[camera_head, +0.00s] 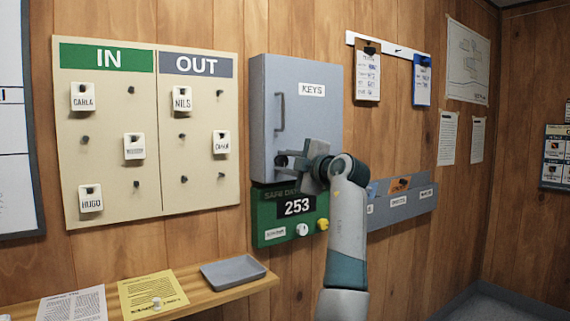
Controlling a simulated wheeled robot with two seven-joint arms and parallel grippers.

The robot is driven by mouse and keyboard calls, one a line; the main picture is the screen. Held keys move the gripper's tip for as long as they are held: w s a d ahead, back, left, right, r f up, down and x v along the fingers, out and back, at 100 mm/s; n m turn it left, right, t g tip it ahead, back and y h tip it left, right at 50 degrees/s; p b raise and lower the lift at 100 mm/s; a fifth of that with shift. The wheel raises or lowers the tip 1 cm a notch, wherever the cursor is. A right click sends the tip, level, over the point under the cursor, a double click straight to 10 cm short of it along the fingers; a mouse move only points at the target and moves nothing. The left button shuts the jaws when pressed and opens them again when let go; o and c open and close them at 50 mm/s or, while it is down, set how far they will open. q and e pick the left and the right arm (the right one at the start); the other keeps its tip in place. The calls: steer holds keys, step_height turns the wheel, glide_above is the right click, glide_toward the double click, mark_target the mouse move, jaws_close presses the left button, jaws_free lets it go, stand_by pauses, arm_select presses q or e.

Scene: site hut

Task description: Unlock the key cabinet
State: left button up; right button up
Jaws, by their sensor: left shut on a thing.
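The key cabinet (308,112) is a grey box on the wood-panelled wall, labelled KEYS, with a vertical handle (280,112) on the left of its door. The door is closed. My left gripper (284,161) is at the lower left of the door, below the handle, and is shut on a small dark thing, apparently the key. The gripper hides most of it and the lock area, so I cannot tell how far the key sits in the lock or how it is turned. My right gripper is not in view.
A green counter board (264,214) reading 253 hangs just below the cabinet. An IN/OUT tag board (153,190) is to the left. A grey document rack (416,200) is to the right, behind my arm. A wooden shelf (205,297) holds a grey tray (232,272) and papers.

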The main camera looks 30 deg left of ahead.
arm_select(q)
steer(key=o, duration=1)
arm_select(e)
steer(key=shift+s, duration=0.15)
arm_select(q)
steer(key=shift+o, duration=0.2)
steer(key=b+v, duration=0.1)
steer(key=v, duration=1.6)
steer(key=shift+d, duration=0.2)
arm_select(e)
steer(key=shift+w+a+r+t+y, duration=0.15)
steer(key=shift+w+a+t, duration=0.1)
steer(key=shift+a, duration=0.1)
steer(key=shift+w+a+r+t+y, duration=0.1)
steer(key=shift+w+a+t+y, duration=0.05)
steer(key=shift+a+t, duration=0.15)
arm_select(q)
steer(key=shift+f, duration=0.1)
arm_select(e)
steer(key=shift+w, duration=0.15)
